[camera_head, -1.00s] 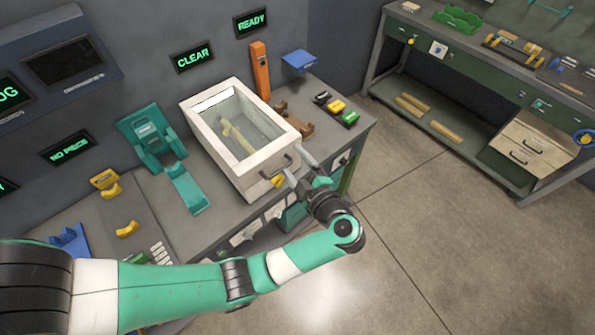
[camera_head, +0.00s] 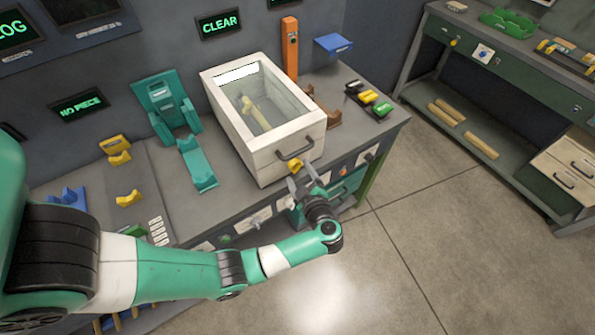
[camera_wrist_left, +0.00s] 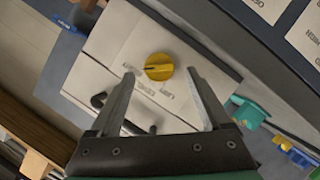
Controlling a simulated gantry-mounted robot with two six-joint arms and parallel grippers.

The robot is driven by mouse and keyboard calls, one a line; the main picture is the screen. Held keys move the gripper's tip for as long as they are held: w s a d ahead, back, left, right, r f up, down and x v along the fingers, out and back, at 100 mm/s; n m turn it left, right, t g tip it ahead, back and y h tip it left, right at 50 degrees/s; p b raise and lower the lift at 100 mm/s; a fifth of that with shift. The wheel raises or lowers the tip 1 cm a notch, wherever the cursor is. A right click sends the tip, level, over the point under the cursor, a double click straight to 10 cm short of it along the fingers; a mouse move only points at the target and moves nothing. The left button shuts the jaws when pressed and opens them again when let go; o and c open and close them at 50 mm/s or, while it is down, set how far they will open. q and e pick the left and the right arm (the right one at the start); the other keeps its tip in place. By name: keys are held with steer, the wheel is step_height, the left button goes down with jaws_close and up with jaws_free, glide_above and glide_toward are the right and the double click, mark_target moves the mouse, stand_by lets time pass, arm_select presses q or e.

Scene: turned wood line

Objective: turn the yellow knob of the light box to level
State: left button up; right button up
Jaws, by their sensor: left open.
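The light box (camera_head: 243,136) is a white box with a glass top on the bench, with a pale turned wood piece (camera_head: 256,112) inside. Its yellow knob (camera_head: 294,165) is on the front face. My left gripper (camera_head: 303,177) is open and empty in front of the knob. In the wrist view its fingers (camera_wrist_left: 160,80) stand either side of the knob, with gaps and no visible contact. My right gripper is not in view.
A dark drawer handle (camera_head: 295,146) sits on the box front close to the knob. The floor (camera_head: 400,250) in front is clear.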

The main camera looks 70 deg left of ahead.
arm_select(q)
steer(key=shift+x, duration=1.2)
jaws_close()
